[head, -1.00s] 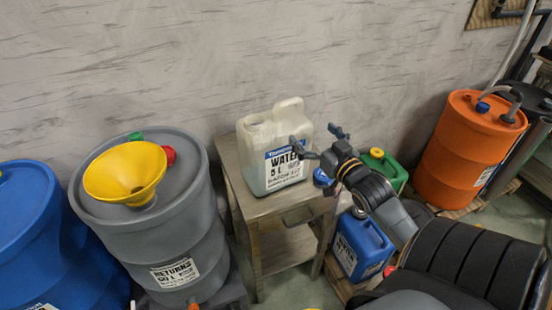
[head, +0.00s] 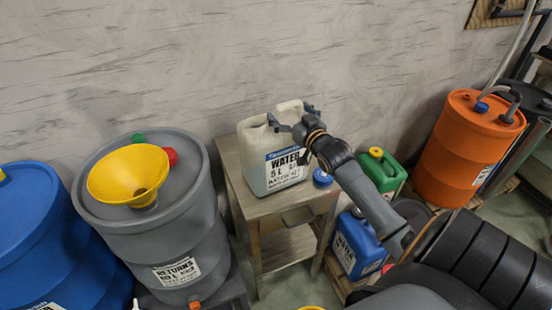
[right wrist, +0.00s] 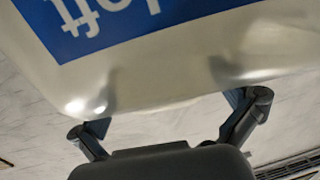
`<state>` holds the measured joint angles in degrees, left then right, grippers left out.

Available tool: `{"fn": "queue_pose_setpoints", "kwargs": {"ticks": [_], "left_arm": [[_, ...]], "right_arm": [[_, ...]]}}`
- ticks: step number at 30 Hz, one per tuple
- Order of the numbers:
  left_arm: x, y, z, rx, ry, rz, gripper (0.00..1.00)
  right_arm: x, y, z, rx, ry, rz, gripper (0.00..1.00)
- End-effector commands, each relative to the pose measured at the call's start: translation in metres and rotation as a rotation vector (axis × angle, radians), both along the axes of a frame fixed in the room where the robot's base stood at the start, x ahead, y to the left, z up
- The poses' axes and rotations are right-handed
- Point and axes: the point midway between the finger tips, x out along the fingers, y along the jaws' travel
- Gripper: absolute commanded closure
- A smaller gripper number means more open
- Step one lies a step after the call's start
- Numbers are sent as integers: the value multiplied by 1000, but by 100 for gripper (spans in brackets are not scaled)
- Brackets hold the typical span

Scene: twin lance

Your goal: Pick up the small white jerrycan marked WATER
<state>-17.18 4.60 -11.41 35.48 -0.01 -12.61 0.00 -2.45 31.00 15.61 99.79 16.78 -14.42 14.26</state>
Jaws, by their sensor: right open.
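The white jerrycan marked WATER (head: 266,176) stands upright on a small side table (head: 252,207). It is translucent, with a blue-and-white label on its front. My right gripper (head: 291,116) is open at the top of the jerrycan, its fingers spread about the handle area and hiding part of it. In the right wrist view the jerrycan's pale body and blue label (right wrist: 130,25) fill the top. The open right fingers (right wrist: 170,112) reach its near edge; I cannot tell whether they touch it. My left gripper is not in view.
A blue cap (head: 321,177) lies on the table's right edge. A grey drum (head: 180,235) with a yellow funnel (head: 128,174) stands left. A blue jerrycan (head: 357,245), a green can (head: 382,172) and an orange drum (head: 466,145) stand right. The wall is close behind.

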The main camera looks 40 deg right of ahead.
Motion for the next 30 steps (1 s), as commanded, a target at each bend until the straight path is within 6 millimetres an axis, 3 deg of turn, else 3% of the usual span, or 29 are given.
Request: {"fn": "queue_pose_setpoints", "kwargs": {"ticks": [6,16,30], "left_arm": [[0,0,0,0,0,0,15],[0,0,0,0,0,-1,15],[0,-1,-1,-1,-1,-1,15]], "right_arm": [[0,0,-1,0,1,0,2],[0,0,-1,0,1,0,68],[0,0,6,-1,-5,1,68]]}}
